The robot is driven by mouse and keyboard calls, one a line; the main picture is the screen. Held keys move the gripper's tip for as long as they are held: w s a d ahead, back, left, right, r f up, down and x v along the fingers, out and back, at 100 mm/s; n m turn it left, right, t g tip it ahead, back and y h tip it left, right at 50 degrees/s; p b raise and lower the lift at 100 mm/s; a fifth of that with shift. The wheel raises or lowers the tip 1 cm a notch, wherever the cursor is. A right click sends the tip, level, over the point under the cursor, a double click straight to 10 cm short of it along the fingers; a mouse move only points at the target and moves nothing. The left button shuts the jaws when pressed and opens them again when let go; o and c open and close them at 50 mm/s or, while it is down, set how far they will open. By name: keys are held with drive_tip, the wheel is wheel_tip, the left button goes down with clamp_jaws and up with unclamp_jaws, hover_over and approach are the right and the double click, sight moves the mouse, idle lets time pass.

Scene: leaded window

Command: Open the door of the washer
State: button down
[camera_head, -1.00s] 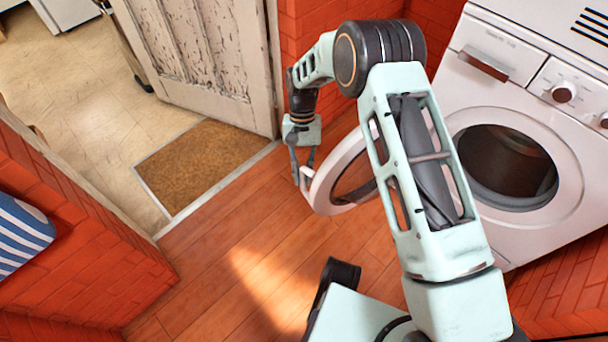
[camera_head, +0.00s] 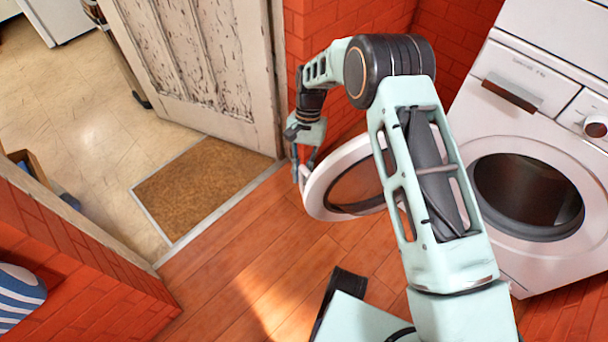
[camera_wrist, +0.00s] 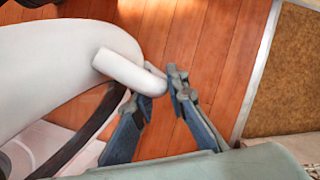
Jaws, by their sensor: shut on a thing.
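The washer (camera_head: 540,155) stands at the right in the head view, white, with its dark round opening (camera_head: 525,190) uncovered. Its round door (camera_head: 325,196), a white ring with a dark glass middle, stands swung out from the body, partly hidden behind my arm. In the wrist view the door (camera_wrist: 45,70) fills the left side, and its white handle (camera_wrist: 128,72) sticks out from the rim. My gripper (camera_head: 303,172) is at the door's outer edge, shut on the handle. In the wrist view the fingers (camera_wrist: 158,98) are at the handle's end.
A weathered door (camera_head: 195,65) stands at the back, with a brown doormat (camera_head: 205,185) before it. A red brick wall (camera_head: 75,255) is at the left. The wooden floor (camera_head: 235,260) in front of the washer is clear.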

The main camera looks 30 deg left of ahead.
drive_tip(key=shift+w+a, duration=0.25)
idle(0.3)
drive_tip(key=c, duration=1.9)
unclamp_jaws()
drive_tip(key=shift+r, duration=0.1)
drive_tip(key=d+v, duration=0.1)
drive_tip(key=v, duration=1.1)
drive_tip(key=shift+a, duration=0.45)
